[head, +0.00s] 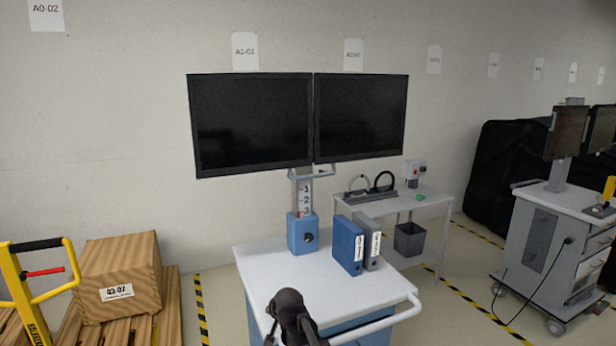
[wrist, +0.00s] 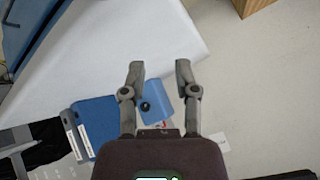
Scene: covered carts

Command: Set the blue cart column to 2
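The blue cart (head: 265,252) has a white top and a front handle rail. At its back stands a grey column (head: 303,190) marked 1, 2 and 3 from top to bottom. The 3 sits just above the blue column housing (head: 303,236), which has a dark round knob (head: 309,237) on its front. Two dark monitors (head: 250,125) sit on the column. In the wrist view the housing (wrist: 158,100) and knob (wrist: 145,106) show between and below the fingers.
A blue binder (head: 345,245) and a grey binder (head: 370,245) stand right of the housing. A side table (head: 425,203) with a bin is behind. A wooden crate (head: 120,285) and yellow pallet jack (head: 15,285) are left; another cart (head: 540,235) is right.

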